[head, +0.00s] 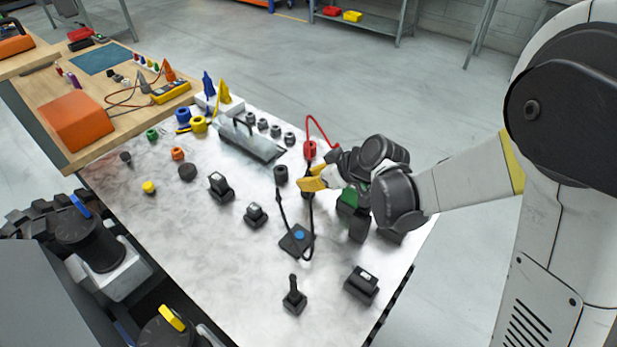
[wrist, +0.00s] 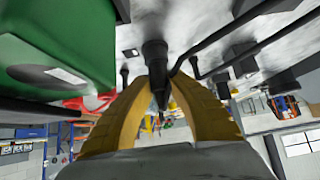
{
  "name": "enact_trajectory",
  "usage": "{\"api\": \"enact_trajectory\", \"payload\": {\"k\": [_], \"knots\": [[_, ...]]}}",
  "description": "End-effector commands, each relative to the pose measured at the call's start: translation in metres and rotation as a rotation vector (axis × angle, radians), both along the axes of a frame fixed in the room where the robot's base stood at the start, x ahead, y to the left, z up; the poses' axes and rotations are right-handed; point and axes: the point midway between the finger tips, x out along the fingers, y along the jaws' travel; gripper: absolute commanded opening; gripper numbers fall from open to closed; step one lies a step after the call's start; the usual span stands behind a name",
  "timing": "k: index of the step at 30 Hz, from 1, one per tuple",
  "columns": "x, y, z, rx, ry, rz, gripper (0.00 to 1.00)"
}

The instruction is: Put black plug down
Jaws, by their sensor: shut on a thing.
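My gripper (head: 311,181), with yellow fingers, is above the right part of the pale marbled table. It is shut on the black plug (wrist: 154,60), which shows between the yellow fingers in the wrist view. In the head view the fingers mostly hide the plug. A black cable (head: 312,225) hangs below the fingers and loops to the black box with a blue button (head: 297,240).
A red plug (head: 309,149) with a red cable stands just behind my fingers. A green block (head: 348,198) is close on the right; it also looms in the wrist view (wrist: 60,45). A black socket (head: 281,174) stands left. Black switches (head: 220,187) and a joystick (head: 294,297) stand nearby.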

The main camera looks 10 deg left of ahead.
Motion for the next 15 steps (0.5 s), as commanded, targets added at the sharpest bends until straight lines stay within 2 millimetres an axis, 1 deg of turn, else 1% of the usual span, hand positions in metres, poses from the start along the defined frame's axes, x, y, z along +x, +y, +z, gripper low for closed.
{"api": "enact_trajectory", "payload": {"k": [8, 9, 10, 15], "knots": [[-0.0008, -0.0003, -0.0074, -0.001, 0.002, 0.001, 0.0], [-0.0011, -0.0004, -0.0077, -0.001, 0.002, 0.001, 0.32], [-0.0013, -0.0004, -0.008, -0.001, 0.002, 0.001, 0.37], [-0.0017, -0.0005, -0.0091, -0.002, 0.003, 0.001, 0.37]]}}
